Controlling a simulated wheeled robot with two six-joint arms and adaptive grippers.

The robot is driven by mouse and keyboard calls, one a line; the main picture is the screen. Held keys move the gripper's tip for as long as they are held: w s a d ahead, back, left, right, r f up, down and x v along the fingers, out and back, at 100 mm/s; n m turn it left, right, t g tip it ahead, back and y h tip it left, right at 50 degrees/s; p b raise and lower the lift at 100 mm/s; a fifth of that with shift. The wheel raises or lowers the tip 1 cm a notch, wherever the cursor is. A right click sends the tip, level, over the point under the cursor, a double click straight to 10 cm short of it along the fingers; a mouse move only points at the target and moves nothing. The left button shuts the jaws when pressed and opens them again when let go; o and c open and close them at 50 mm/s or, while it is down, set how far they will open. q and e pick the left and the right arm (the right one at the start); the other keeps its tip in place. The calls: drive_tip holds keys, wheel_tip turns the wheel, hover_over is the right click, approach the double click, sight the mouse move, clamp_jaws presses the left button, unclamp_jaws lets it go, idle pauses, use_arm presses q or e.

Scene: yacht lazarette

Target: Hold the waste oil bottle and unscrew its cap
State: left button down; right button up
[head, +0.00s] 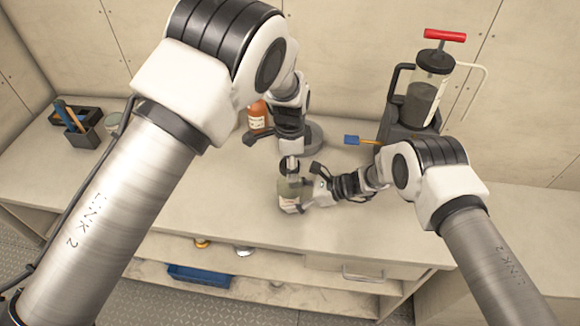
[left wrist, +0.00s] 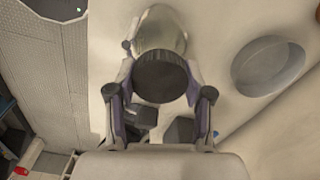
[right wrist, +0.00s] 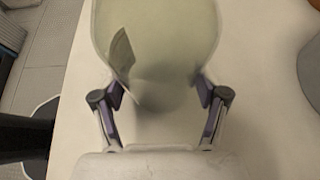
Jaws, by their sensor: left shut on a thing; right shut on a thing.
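The waste oil bottle (head: 290,190) is a pale, see-through bottle standing on the workbench in the head view. Its dark round cap (left wrist: 160,76) shows clearly in the left wrist view, with the pale bottle body beyond it. My left gripper (head: 290,160) comes down from above and is shut on the cap, one finger on each side. My right gripper (head: 306,192) comes in from the right and is shut on the bottle's body. In the right wrist view the body (right wrist: 160,40) fills the space between the fingers. The bottle's far side is hidden.
An orange bottle (head: 256,116) and a round grey dish (head: 316,138) stand behind. A pump with a red handle (head: 444,36) and a blue-tipped tool (head: 352,140) are at back right. A dark tool caddy (head: 82,136) is at left. The bench front is clear.

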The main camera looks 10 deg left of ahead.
sight(405, 261)
use_arm(q)
drive_tip(key=shift+d+r, duration=0.1)
drive_tip(key=shift+r, duration=2.05)
use_arm(e)
drive_tip(key=o, duration=1.7)
